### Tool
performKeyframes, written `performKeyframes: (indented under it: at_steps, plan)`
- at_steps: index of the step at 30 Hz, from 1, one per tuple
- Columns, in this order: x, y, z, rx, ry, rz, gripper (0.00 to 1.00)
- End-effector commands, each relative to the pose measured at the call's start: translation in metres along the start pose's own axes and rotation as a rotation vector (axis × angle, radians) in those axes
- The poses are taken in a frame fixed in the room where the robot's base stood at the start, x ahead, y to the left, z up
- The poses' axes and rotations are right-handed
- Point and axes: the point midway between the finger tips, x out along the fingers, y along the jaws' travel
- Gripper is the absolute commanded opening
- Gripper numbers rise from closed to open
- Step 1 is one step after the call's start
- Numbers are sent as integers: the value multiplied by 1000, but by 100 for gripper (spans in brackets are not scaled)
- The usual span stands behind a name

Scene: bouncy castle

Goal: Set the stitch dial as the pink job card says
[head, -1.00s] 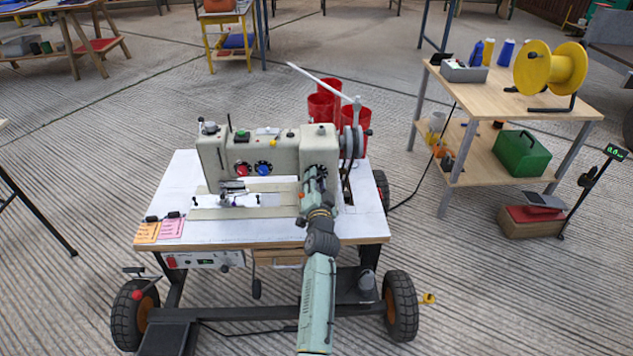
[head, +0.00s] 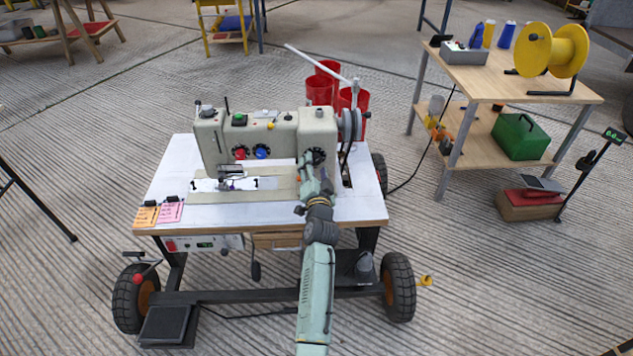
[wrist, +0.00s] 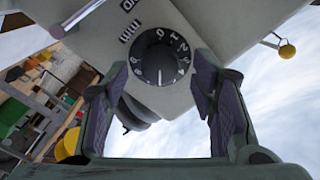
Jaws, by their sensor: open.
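The black stitch dial (head: 317,155) is on the right end of the cream sewing machine (head: 291,135). The wrist view shows the dial (wrist: 160,57) face-on, with white numerals around it and a white mark at the picture's lower side; not every numeral is legible. My gripper (head: 308,170) is in front of and just below the dial. Its open fingers (wrist: 160,66) stand either side of the dial in the wrist view, with visible gaps and nothing between them. The pink job card (head: 170,212) is clipped at the table's front left; its writing is too small to read.
An orange card (head: 145,216) lies beside the pink one. Red (head: 241,153) and blue (head: 262,152) knobs are left of the dial. White fabric (head: 205,185) lies under the needle. Red bins (head: 320,90) stand behind. A wooden workbench (head: 500,85) is at right.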

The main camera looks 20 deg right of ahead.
Motion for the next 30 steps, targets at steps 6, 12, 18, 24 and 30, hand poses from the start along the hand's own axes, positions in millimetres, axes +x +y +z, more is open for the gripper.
performKeyframes:
  at_steps: [6, 12, 18, 24, 30]
  plan:
    - [-49, 1, 1, 1, -1, 1, 52]
    - [-85, 1, 1, 0, -1, 2, 52]
    - [-100, 0, 0, 0, 0, 1, 52]
    - [-102, 0, 0, 0, 0, 1, 52]
    - [-102, 0, 0, 0, 0, 1, 52]
